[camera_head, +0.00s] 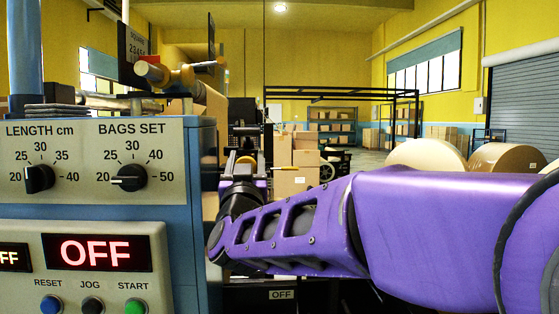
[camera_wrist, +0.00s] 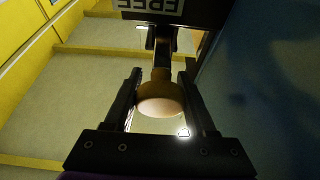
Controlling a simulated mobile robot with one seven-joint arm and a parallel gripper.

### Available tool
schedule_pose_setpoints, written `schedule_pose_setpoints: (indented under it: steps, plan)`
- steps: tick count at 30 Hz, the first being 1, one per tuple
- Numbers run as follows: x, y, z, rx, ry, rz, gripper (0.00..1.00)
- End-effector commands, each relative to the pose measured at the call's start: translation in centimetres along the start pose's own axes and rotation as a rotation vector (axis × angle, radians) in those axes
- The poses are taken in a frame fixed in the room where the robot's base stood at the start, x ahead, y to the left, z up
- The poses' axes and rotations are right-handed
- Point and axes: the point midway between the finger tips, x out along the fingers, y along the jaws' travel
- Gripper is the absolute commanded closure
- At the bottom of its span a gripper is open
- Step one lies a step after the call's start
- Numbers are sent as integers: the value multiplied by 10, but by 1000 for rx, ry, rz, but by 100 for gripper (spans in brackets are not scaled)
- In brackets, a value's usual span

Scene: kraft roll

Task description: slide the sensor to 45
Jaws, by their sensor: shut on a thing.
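My gripper (camera_wrist: 163,85) is shut on a round tan knob (camera_wrist: 160,98) in the wrist view; the knob sits between the two dark fingers. A dark stem runs from the knob to a black block (camera_wrist: 158,12) with a label that reads FREE upside down. I cannot tell whether this block is the sensor itself. In the head view my gripper (camera_head: 243,168) is small and dark beside the blue machine's right side, partly hidden by my purple arm. No scale with a 45 mark can be read at the gripper.
The machine's control panel (camera_head: 92,170) stands at left, with LENGTH and BAGS SET dials. A display (camera_head: 97,253) below reads OFF, above RESET, JOG and START buttons. Large kraft rolls (camera_head: 508,160) and stacked cartons (camera_head: 292,165) stand behind my arm.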

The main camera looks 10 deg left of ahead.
Motion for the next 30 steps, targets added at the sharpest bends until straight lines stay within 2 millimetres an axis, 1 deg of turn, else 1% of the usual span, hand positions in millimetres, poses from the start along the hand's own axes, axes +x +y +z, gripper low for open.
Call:
schedule_pose_setpoints:
  steps: [1, 3, 5, 14, 17, 21, 23, 30]
  plan:
    - [0, 0, 0, 0, 0, 0, 78]
    - [0, 0, 0, 0, 0, 0, 90]
    - [0, 0, 0, 0, 0, 0, 100]
    - [0, 0, 0, 0, 0, 0, 100]
    - [5, 0, 3, 1, 0, 1, 100]
    - [19, 0, 10, 1, 0, 0, 100]
    - [23, 0, 10, 0, 1, 0, 100]
    - [24, 0, 10, -2, 0, 0, 100]
